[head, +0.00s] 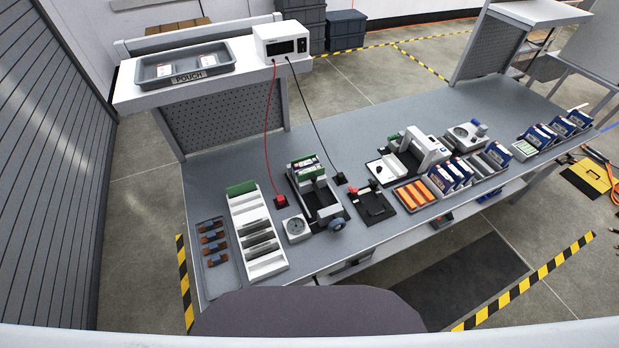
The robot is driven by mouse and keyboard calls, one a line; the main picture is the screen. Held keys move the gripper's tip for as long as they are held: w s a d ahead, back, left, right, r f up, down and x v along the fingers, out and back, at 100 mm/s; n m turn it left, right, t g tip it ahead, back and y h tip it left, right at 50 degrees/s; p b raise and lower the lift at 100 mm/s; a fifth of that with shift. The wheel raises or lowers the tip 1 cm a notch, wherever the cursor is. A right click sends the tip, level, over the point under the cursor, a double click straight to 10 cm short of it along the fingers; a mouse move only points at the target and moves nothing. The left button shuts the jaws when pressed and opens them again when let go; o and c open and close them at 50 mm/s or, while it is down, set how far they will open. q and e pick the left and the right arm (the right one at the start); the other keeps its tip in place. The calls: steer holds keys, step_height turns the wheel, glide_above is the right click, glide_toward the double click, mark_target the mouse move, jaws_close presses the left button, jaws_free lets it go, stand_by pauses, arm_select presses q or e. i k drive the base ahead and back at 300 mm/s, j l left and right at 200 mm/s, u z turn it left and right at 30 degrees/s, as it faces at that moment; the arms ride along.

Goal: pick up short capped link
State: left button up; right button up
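Neither of my grippers shows in the head view. I cannot make out for certain which thing is the short capped link. Several small dark pieces with brown and blue parts (213,236) lie in a row in a shallow grey tray (218,262) at the left end of the grey workbench (330,130). They are too small to tell their lengths or caps. A red block (281,201) with a red lead and a black block (340,178) with a black lead sit on the bench, wired to a white meter box (283,41).
A white slotted rack (266,269) stands beside the tray. A fixture with green boards (307,168), a round dial (296,228) and a black fixture (372,204) stand mid-bench. Orange parts (415,194) and blue-white boxes (455,172) fill the right. The bench's back-middle is clear.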

mark_target(215, 259)
steer(key=k+j+z, duration=0.25)
steer(key=j+u, duration=0.1)
steer(key=u, duration=0.25)
steer(key=j+u, duration=0.1)
steer(key=u, duration=0.25)
steer(key=j+u, duration=0.1)
steer(key=u, duration=0.2)
